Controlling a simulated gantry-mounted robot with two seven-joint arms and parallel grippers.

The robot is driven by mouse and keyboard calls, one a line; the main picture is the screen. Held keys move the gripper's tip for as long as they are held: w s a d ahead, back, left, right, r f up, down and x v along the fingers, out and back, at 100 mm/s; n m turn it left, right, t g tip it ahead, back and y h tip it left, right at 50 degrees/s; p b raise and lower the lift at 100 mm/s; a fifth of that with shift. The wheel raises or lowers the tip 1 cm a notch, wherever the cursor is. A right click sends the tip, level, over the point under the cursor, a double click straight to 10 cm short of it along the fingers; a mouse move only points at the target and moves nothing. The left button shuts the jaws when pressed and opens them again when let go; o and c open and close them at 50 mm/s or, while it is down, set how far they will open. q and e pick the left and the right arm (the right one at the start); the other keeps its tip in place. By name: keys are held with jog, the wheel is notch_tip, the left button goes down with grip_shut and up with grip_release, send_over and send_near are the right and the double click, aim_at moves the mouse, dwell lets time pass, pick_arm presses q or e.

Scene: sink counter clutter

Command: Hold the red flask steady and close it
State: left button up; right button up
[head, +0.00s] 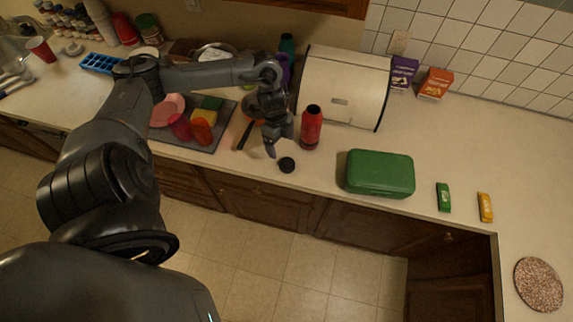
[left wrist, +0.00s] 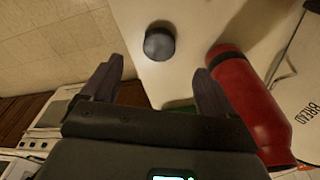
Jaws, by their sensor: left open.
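The red flask (head: 311,130) stands upright on the counter in front of the bread box, its dark top facing up. It also shows in the left wrist view (left wrist: 251,103), to the right of my fingers. A black round cap (head: 286,164) lies on the counter near the front edge, apart from the flask. In the left wrist view the cap (left wrist: 159,44) is ahead of my fingers, between their lines. My left gripper (head: 272,146) is open and empty, just above and left of the cap; it also shows in the left wrist view (left wrist: 153,84). My right gripper is not visible.
A cream bread box (head: 342,85) stands behind the flask. A green case (head: 380,173) sits to the right near the edge. A dark tray (head: 222,124) with cups and sponges lies to the left. Counter between cap and green case is clear.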

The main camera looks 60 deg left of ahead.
pick_arm(q)
jog(key=shift+w+r, duration=0.2)
jog(key=shift+w, duration=0.15)
jog(key=shift+d+f, duration=0.1)
send_over(287, 163)
jog(key=a, duration=0.1)
jog(key=shift+s+a+f, duration=0.1)
jog(key=shift+a+f, duration=0.05)
jog(key=shift+f, duration=2.55)
jog(key=shift+f+p, duration=0.1)
jog(key=shift+p, duration=0.25)
jog(key=shift+d+f, duration=0.2)
jog(key=shift+f, duration=0.15)
jog(key=f, duration=0.1)
jog(key=d+f+p, duration=0.1)
jog(key=f, duration=0.1)
jog(key=shift+f, duration=0.55)
